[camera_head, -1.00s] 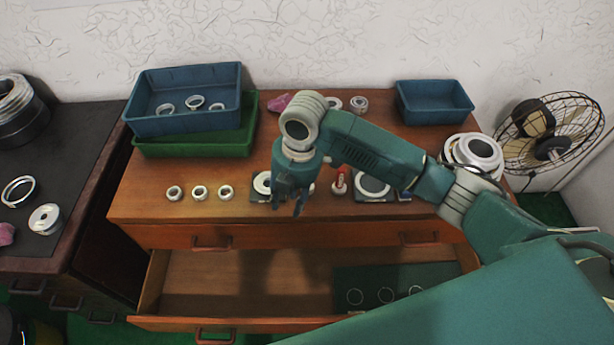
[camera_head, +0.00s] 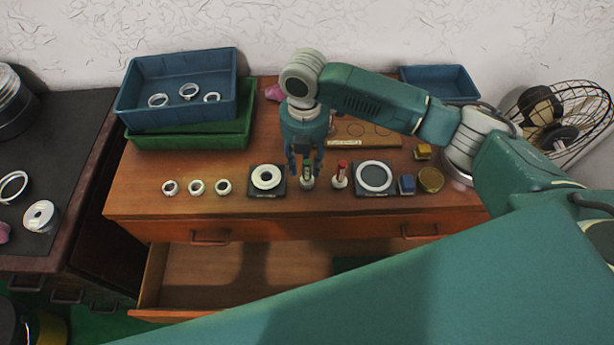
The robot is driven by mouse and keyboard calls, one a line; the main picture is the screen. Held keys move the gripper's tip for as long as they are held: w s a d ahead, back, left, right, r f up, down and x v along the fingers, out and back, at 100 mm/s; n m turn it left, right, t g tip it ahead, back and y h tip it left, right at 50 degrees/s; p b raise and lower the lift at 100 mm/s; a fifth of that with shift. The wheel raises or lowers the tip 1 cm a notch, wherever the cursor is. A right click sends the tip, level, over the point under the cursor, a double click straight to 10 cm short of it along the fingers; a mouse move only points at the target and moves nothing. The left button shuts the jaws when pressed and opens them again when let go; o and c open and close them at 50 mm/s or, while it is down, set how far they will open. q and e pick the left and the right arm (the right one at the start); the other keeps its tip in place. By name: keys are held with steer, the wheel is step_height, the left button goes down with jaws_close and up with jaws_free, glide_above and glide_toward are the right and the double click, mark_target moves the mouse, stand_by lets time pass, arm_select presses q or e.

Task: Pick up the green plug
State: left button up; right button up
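The green plug (camera_head: 307,172) stands upright on the dresser top, with a pale round base, between the black square fixture and a red plug (camera_head: 341,170). My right gripper (camera_head: 305,170) points down right above and around it, with its fingers apart, one on each side of the plug. The fingers look open, and I cannot tell whether they touch the plug. Its upper part is partly hidden by the gripper. My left gripper is not in view.
Black fixtures with rings (camera_head: 267,178) (camera_head: 374,177) flank the plugs. Several small rings (camera_head: 196,187) lie to the left. A blue block (camera_head: 407,184) and a brass disc (camera_head: 431,180) lie to the right. Bins (camera_head: 180,120) stand at the back left; a drawer (camera_head: 210,285) is open below.

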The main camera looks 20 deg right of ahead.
mark_target(307, 172)
steer(key=shift+w+d+f, duration=0.1)
steer(key=shift+f, duration=0.3)
steer(key=shift+w+d+f+p, duration=0.1)
steer(key=shift+d+f+p, duration=0.05)
steer(key=shift+f+p, duration=0.4)
steer(key=shift+d+f+p, duration=0.1)
steer(key=shift+f+p, duration=0.2)
steer(key=shift+f, duration=0.4)
step_height(307, 172, down, 2)
steer(key=shift+f, duration=0.2)
steer(key=c, duration=0.7)
jaws_close()
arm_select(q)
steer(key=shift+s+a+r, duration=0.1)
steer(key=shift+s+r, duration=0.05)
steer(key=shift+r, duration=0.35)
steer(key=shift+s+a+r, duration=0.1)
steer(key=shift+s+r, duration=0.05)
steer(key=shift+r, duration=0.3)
arm_select(e)
steer(key=shift+w, duration=0.1)
